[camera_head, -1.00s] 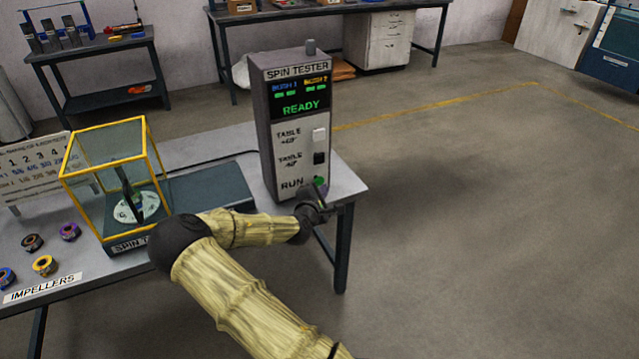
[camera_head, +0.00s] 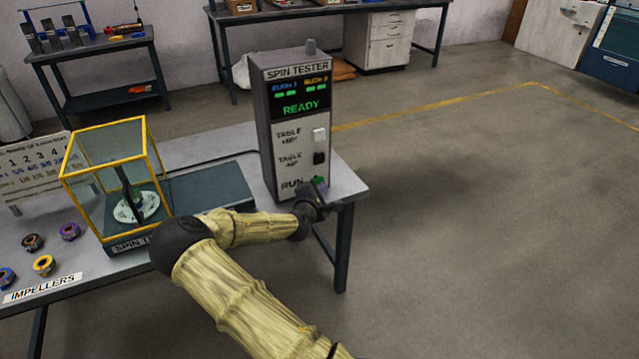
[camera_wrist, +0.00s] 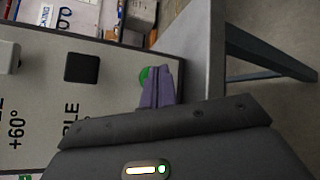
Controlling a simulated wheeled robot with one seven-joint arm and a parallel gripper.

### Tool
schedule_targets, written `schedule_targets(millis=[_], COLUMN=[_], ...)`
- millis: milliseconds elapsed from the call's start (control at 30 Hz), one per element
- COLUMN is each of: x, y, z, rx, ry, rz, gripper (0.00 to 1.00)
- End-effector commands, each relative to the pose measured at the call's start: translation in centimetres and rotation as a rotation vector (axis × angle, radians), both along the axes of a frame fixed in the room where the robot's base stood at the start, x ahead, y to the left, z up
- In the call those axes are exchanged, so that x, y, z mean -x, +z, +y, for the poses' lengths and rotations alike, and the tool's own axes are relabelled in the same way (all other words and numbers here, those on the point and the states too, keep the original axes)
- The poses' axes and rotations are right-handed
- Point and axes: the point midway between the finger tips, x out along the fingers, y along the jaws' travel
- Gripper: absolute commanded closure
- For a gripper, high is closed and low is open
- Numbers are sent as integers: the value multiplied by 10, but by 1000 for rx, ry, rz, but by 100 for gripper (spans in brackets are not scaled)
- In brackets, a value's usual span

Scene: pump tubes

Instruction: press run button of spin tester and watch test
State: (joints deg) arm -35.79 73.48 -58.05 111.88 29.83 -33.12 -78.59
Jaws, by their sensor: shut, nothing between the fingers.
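The spin tester's control box (camera_head: 262,120) stands upright at the right end of the table. Its screen (camera_head: 302,98) reads READY in green, with two small green marks under each of two labels. The green RUN button (camera_head: 317,181) is low on its front, partly hidden by my gripper (camera_head: 322,187). In the wrist view the purple fingers of my gripper (camera_wrist: 160,82) are together and empty, with their tips over the green button (camera_wrist: 144,77). I cannot tell whether they touch it. The yellow-framed glass enclosure (camera_head: 152,150) holds a round white table (camera_head: 136,207) with a dark upright part.
Above RUN are a white switch (camera_head: 319,136) and a black switch (camera_head: 319,158). Several impellers (camera_head: 44,264) lie at the table's front left. A numbered board (camera_head: 24,166) stands behind them. Open floor (camera_head: 480,230) lies to the right.

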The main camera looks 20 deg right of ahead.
Motion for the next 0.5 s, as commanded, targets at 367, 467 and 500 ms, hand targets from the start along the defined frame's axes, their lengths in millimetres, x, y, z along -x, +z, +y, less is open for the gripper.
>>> schedule_targets(millis=[367, 467, 500], x=[-4, -5, -5], y=[0, 0, 0], z=[0, 0, 0], rx=[0, 0, 0], ry=[-1, -1, -1], rz=[0, 0, 0], gripper=[100, 100, 100])
